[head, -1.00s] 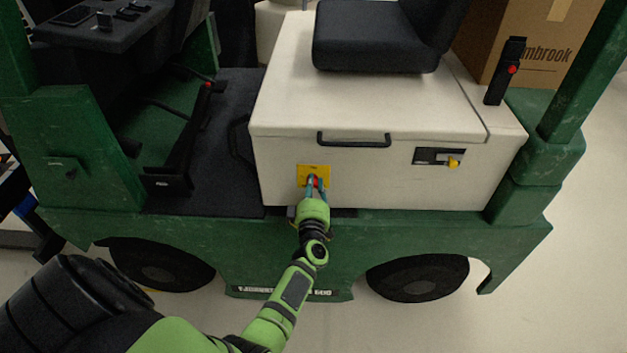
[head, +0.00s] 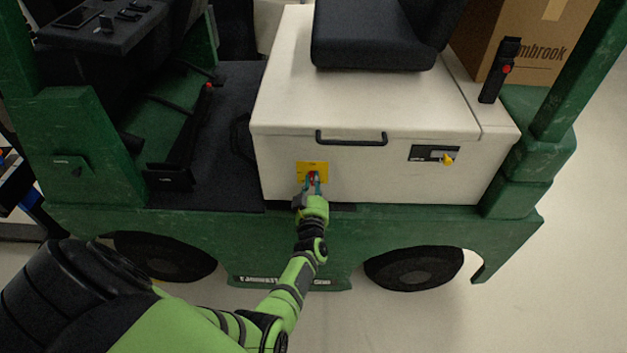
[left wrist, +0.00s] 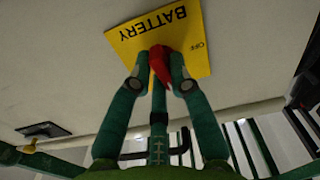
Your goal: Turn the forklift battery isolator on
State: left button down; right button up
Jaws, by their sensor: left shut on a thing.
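The battery isolator has a yellow plate (head: 305,167) on the white side panel below the seat. Its red handle (head: 314,177) stands out from the plate. In the left wrist view the plate (left wrist: 128,43) reads BATTERY and OFF, upside down and tilted. The handle (left wrist: 160,62) is between the fingertips there. My left gripper (head: 314,184) is shut on the red handle, and it also shows in the left wrist view (left wrist: 160,83). The fingers hide part of the handle and the lower plate, so its exact setting cannot be read. My right gripper is not in view.
A black grab handle (head: 351,138) is above the plate. A dark panel with a yellow knob (head: 448,159) is to the right. The green chassis (head: 330,230) and wheels lie below. A cardboard box (head: 525,45) stands behind the seat (head: 375,40).

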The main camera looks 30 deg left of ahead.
pick_arm(q)
jog(key=shift+m, duration=0.6)
jog(key=c, duration=1.1)
grip_release()
jog(key=shift+c, duration=0.2)
